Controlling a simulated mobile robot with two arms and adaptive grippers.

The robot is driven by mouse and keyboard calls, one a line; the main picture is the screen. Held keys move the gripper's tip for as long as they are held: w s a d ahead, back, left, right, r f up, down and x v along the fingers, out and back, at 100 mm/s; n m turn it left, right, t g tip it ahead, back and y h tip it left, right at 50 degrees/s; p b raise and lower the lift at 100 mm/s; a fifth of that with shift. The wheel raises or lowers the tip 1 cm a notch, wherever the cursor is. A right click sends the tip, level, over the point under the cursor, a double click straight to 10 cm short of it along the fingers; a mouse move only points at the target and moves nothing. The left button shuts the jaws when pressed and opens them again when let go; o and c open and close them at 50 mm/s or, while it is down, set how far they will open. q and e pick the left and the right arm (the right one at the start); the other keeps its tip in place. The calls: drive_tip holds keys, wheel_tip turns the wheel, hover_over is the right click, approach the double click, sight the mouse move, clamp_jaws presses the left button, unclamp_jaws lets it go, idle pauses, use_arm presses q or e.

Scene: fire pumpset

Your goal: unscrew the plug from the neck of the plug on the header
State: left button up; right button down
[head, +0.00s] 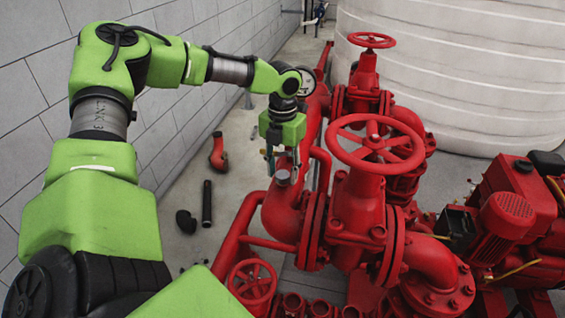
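The grey plug (283,177) sits upright on the neck on top of the red header pipe (284,212), left of the large valve. My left gripper (282,163) points down just above the plug. Its fingers are small in the head view and partly hidden by the gripper body, so I cannot tell whether they touch the plug or how far apart they are. My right gripper is not in view.
A large red handwheel (375,143) stands close to the right of my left gripper, with a gauge (306,82) behind. A smaller handwheel (252,282) is below. Loose pipe pieces (207,203) lie on the floor by the block wall (40,110). A white tank (470,70) fills the back right.

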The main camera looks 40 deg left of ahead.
use_arm(q)
drive_tip(key=shift+m, duration=1.1)
drive_tip(key=c, duration=1.1)
drive_tip(key=n, duration=0.4)
drive_tip(key=shift+n, duration=0.3)
drive_tip(key=shift+n, duration=0.3)
drive_tip(key=n, duration=0.4)
drive_tip(key=shift+b, duration=0.3)
